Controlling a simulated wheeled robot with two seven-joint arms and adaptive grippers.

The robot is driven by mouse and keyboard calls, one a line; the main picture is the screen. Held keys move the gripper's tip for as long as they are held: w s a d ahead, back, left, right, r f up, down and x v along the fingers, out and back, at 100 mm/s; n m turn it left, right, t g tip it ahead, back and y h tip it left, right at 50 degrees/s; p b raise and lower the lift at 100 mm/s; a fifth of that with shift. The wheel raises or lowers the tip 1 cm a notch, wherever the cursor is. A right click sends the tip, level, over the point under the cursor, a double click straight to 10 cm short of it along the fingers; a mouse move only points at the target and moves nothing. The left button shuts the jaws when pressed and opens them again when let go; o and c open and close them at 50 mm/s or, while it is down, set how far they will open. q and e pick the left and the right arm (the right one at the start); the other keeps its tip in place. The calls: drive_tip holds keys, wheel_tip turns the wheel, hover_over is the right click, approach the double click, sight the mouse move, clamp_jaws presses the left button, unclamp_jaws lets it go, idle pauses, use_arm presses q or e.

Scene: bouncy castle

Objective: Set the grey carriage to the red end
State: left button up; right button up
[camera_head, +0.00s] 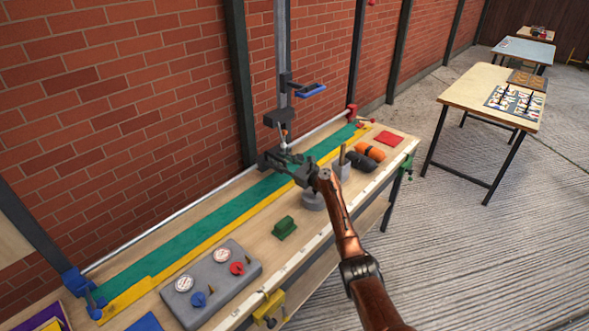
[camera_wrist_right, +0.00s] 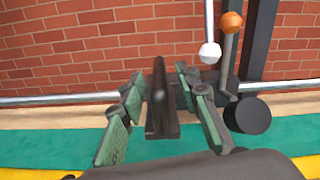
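The carriage, a dark grey block with an upright fin (camera_wrist_right: 158,92), stands between the green-padded fingers of my right gripper (camera_wrist_right: 165,118) in the right wrist view. Gaps show on both sides of the fin, so the fingers are open around it. In the head view my right gripper (camera_head: 284,160) is over the back of the bench and mostly hides the carriage. A silver rail (camera_head: 190,215) runs along the wall from a blue end block (camera_head: 75,281) at left to a red end block (camera_head: 351,111) at right. My left gripper is out of view.
Levers with a white knob (camera_wrist_right: 209,53) and an orange knob (camera_wrist_right: 232,22) stand just right of the fingers, beside a black cylinder (camera_wrist_right: 248,114). The bench (camera_head: 262,222) also holds a grey dial panel (camera_head: 222,272) and a green block (camera_head: 284,228). A brick wall (camera_head: 120,110) stands close behind.

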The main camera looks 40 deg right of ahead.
drive_tip(key=s, duration=0.9)
drive_tip(key=shift+d, duration=0.35)
drive_tip(key=shift+c, duration=0.5)
